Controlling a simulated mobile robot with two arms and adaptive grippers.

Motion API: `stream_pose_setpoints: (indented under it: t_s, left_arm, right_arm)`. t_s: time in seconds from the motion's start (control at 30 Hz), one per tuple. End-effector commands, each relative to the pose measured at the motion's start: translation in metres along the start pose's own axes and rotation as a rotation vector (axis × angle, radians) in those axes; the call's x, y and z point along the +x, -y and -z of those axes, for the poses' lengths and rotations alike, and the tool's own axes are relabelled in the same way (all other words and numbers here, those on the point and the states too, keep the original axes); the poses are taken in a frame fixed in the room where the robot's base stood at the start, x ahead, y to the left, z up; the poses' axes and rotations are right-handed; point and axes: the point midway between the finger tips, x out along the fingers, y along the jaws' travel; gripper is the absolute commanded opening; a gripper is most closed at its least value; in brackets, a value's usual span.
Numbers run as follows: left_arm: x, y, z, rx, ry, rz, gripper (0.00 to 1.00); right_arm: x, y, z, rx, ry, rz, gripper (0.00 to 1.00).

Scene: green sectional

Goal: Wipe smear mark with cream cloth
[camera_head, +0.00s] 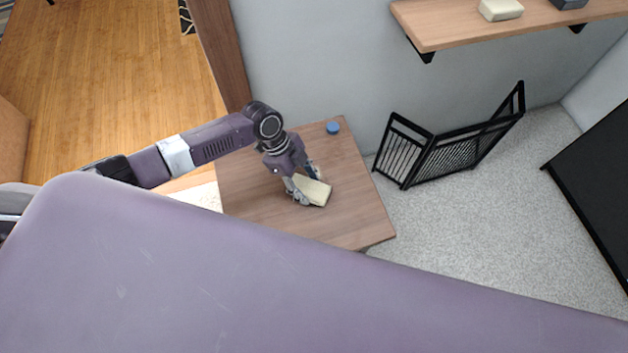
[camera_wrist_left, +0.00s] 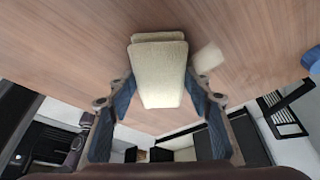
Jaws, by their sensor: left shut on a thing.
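The cream cloth (camera_head: 314,192) is a folded, block-like pad over the wooden table (camera_head: 350,215). My left gripper (camera_head: 306,187) is shut on it. In the left wrist view the cloth (camera_wrist_left: 160,75) sits between the blue-padded fingers of the left gripper (camera_wrist_left: 160,105). A pale patch (camera_wrist_left: 208,58) that looks like the smear mark shows on the wood just right of the cloth; I cannot tell whether the cloth overlaps it. In the head view the gripper partly hides this spot. Whether the cloth touches the table is unclear. My right gripper is not in view.
A small blue round object (camera_head: 333,127) stands at the table's far edge. A black folding gate (camera_head: 440,150) is on the carpet to the right. A wall shelf (camera_head: 450,28) holds a cream block (camera_head: 501,9) and a dark item. The table's right part is clear.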

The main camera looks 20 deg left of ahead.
Motion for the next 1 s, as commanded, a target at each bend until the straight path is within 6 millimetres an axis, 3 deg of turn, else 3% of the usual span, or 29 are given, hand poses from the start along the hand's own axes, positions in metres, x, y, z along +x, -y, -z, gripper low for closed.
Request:
stream_pose_setpoints:
  t_s: [1.0]
  left_arm:
    - [-0.016, -0.039, -0.042, -0.001, 0.001, -0.002, 0.27]
  right_arm:
    - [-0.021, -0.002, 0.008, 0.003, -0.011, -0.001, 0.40]
